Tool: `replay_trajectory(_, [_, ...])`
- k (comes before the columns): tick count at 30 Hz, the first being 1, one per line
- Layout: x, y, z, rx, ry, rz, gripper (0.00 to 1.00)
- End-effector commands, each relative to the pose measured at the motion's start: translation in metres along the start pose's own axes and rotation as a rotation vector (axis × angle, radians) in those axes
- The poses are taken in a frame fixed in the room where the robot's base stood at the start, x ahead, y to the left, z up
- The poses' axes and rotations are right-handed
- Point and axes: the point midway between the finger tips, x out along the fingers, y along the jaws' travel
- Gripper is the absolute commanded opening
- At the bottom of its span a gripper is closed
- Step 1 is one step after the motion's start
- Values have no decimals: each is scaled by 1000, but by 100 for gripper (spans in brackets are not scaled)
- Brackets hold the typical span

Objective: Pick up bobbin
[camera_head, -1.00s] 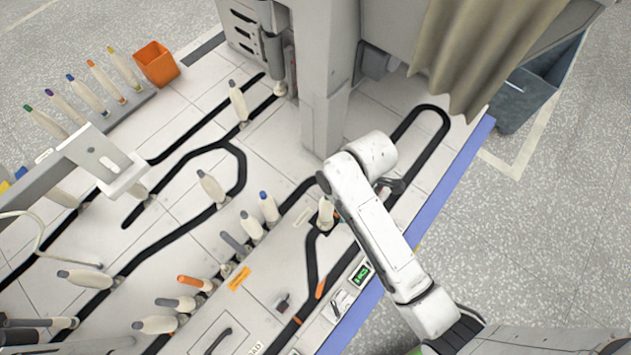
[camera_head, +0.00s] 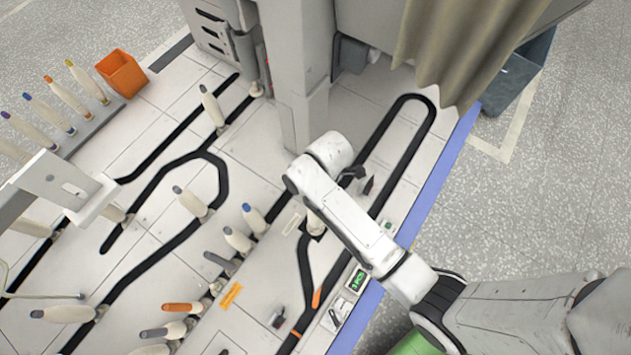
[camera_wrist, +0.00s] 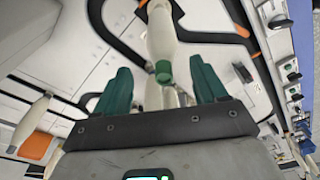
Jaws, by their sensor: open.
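In the wrist view my gripper (camera_wrist: 160,68) has its two green fingers spread apart with nothing clamped. A cream bobbin (camera_wrist: 162,36) with a green tip lies beyond and between the fingertips, its tip pointing toward the palm. I cannot tell whether the tip is level with the fingers. In the head view a pale bobbin (camera_head: 315,222) stands on the black track beside my arm, its upper part partly covered.
Several other bobbins stand left, including a blue-tipped one (camera_head: 253,217) and an orange-tipped one (camera_head: 187,307). An orange bin (camera_head: 121,73) is at the back left. A grey machine column (camera_head: 303,110) rises close behind my arm.

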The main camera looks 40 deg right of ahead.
Motion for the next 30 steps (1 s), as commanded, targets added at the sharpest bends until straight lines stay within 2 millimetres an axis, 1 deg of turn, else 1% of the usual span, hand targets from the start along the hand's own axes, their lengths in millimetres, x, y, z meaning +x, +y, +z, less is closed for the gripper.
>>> replay_trajectory(1, [12, -2, 0, 0, -1, -2, 71])
replay_trajectory(6, [32, -4, -1, 2, -1, -2, 71])
replay_trajectory(9, [37, -3, -1, 2, 0, 0, 71])
replay_trajectory(16, [37, -3, -2, 1, 0, 0, 71])
replay_trajectory(30, [37, -3, -2, 1, 0, 0, 26])
